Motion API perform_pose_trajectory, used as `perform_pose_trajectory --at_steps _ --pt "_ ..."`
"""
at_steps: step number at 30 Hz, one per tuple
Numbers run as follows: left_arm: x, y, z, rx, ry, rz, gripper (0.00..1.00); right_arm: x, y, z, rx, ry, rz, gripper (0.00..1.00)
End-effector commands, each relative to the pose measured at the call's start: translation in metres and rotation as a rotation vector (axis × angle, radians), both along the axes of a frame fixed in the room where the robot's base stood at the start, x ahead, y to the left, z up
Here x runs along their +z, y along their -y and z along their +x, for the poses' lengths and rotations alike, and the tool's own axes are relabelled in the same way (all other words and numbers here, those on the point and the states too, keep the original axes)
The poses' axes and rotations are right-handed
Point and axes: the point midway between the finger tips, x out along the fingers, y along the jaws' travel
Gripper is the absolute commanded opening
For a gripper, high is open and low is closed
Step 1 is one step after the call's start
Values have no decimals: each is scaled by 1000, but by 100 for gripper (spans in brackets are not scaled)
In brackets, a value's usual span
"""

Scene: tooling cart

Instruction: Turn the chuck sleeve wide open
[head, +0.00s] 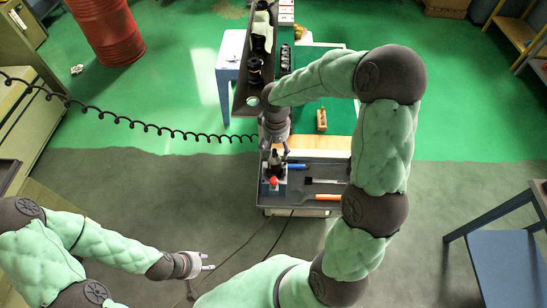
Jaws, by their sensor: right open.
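The chuck (276,158) is a small dark upright piece at the left end of the cart top, above a block with a red part (274,181). My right gripper (275,152) comes down from above with its fingers apart, one on each side of the chuck's upper part. Whether the fingers touch the sleeve is too small to tell, and the gripper body hides part of it. My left gripper (210,262) is low at the left, well away from the cart, with its fingers apart and empty.
The tooling cart (332,171) carries a blue-handled tool (298,166), an orange-handled tool (325,197) and a brush-like tool (320,181). A coiled black cable (150,126) hangs across the left. A blue table (500,262) stands at the right, and a red barrel (108,30) at the back left.

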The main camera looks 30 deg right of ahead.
Motion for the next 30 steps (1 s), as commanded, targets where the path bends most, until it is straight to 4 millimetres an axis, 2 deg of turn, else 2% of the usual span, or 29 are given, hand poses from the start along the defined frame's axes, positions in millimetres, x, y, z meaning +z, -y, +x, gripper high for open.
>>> perform_pose_trajectory --at_steps 1,6,12,18,26,29,30 --pt "0 0 1 0 1 0 40 -12 0 -1 2 -6 0 72" --pt "-1 0 1 1 3 1 40 -42 0 -1 1 -5 1 72" --pt "-1 0 1 1 2 0 40 -68 0 0 1 -3 1 72" --pt "-2 0 1 1 2 0 40 -80 0 0 1 -2 0 72" --pt "-2 0 1 1 2 0 40 -80 0 0 1 0 1 72" --pt "-2 0 1 1 2 0 40 -80 0 0 1 -1 1 49" --pt "-2 0 1 1 2 0 40 -80 0 0 1 -1 1 38"
